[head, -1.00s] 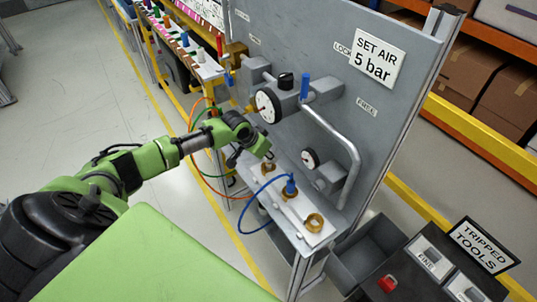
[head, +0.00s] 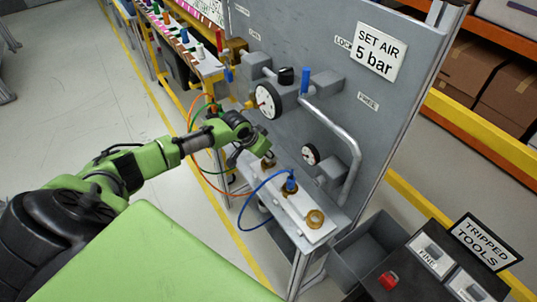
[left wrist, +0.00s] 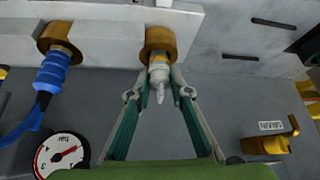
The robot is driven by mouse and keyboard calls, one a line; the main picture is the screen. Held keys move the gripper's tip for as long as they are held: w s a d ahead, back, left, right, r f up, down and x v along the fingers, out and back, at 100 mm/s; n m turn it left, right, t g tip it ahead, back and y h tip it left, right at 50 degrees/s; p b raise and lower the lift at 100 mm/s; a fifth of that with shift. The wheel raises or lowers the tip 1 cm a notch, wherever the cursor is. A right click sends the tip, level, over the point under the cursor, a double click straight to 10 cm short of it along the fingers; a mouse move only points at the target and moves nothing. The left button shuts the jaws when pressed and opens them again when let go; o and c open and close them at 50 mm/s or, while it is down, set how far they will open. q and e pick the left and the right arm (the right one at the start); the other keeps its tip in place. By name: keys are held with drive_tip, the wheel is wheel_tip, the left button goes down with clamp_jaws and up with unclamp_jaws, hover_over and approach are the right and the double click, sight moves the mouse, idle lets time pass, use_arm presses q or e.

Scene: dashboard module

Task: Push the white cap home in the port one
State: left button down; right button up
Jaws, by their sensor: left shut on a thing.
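The white cap (left wrist: 159,72) shows in the left wrist view between the fingers of my left gripper (left wrist: 160,88). The gripper is shut on it. The cap's far end meets the brass ring of a port (left wrist: 160,40), with a yellowish band at the joint; I cannot tell how deep it sits. In the head view my left gripper (head: 262,152) is over the far brass port (head: 268,162) of the white shelf, and the cap is hardly visible there. My right gripper is in neither view.
A blue plug with a blue hose (head: 290,184) stands in the middle port. An empty brass port (head: 315,218) is at the shelf's near end. Behind is a grey panel with a gauge (head: 268,101) and a bent pipe (head: 335,138). A grey bin (head: 365,250) stands at lower right.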

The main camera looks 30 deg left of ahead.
use_arm(q)
drive_tip(key=shift+f, duration=0.4)
idle(0.6)
drive_tip(key=shift+f+b, duration=0.25)
drive_tip(key=shift+b, duration=0.2)
idle(0.4)
drive_tip(key=c, duration=1.8)
unclamp_jaws()
drive_tip(key=shift+s, duration=0.1)
